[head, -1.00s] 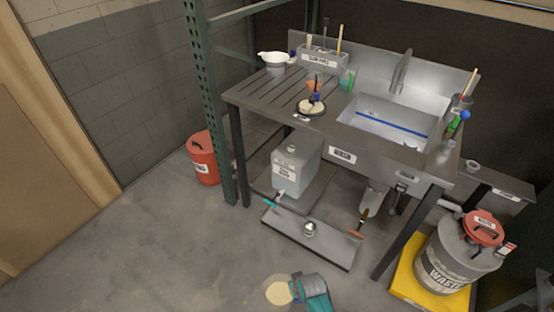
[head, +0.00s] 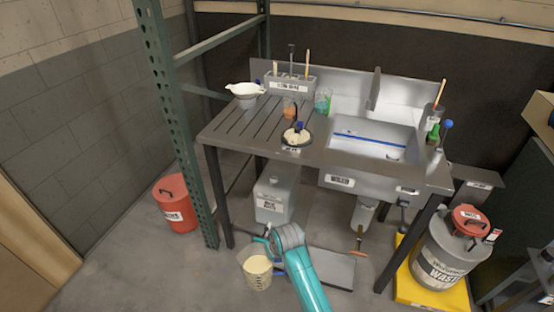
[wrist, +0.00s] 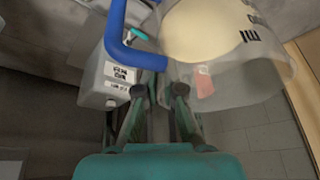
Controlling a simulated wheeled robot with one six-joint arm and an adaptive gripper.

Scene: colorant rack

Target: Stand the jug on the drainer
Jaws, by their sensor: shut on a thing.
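The jug (head: 257,274) is a clear vessel with dark side markings and pale cream inside. In the head view it hangs in front of the sink unit, below table height and looking roughly upright. My gripper (head: 272,240) is at its upper right side. The drainer (head: 228,130) is the slatted metal board left of the sink. Much of its left and front is bare.
A green rack post (head: 172,110) rises at the left. A grey canister (head: 273,195) stands underneath.

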